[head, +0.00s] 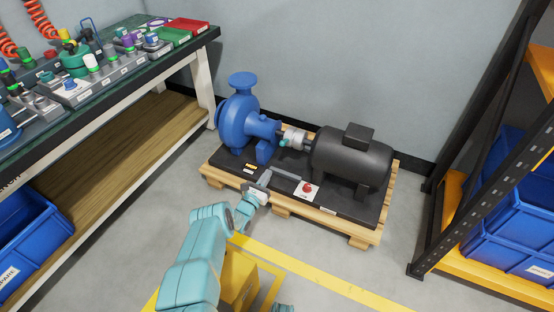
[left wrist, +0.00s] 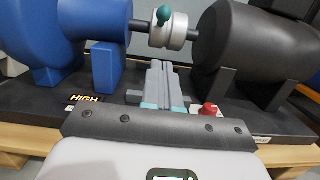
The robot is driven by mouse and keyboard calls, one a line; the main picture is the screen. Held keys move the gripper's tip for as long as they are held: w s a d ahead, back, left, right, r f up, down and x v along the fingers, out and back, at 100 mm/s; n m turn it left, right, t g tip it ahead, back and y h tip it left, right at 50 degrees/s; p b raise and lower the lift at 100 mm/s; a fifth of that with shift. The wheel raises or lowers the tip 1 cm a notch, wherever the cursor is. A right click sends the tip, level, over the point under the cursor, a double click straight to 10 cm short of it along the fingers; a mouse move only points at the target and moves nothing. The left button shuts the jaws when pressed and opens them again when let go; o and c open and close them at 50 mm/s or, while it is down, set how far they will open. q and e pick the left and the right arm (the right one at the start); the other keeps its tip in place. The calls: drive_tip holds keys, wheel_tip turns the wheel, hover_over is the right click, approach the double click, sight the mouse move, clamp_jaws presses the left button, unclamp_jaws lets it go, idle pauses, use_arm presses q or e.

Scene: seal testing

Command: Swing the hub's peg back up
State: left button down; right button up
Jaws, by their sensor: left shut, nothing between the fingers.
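The hub (head: 295,137) is a silver coupling on the shaft between the blue pump and the black motor. Its teal peg (head: 283,143) shows on the near side of the hub in the head view. In the left wrist view the hub (left wrist: 175,38) is at top centre, with the rounded peg (left wrist: 164,15) at its upper face; its exact tilt is hard to tell. My left gripper (head: 267,174) is low in front of the hub, over the pallet's front part. Its fingers (left wrist: 161,68) are together, empty, and apart from the peg.
The blue pump (head: 237,122) and black motor (head: 352,157) flank the hub on a wooden pallet (head: 362,236). A red button (head: 308,187) sits on the base, right of my gripper. A cluttered bench (head: 145,62) stands left; a rack with blue bins (head: 510,225) stands right.

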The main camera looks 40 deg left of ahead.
use_arm(q)
drive_tip(key=w+a+r+b, duration=0.2)
drive_tip(key=w+r+b, duration=0.2)
drive_tip(key=w, duration=0.5)
drive_tip(key=shift+a+b, duration=0.25)
drive_tip(key=shift+b, duration=0.05)
use_arm(e)
drive_tip(key=w+d+f+t, duration=0.1)
drive_tip(key=w+f, duration=0.3)
drive_tip(key=f, duration=0.1)
drive_tip(key=shift+w+f+t, duration=0.15)
drive_tip(key=shift+f+t, duration=0.15)
drive_tip(key=shift+r, duration=0.1)
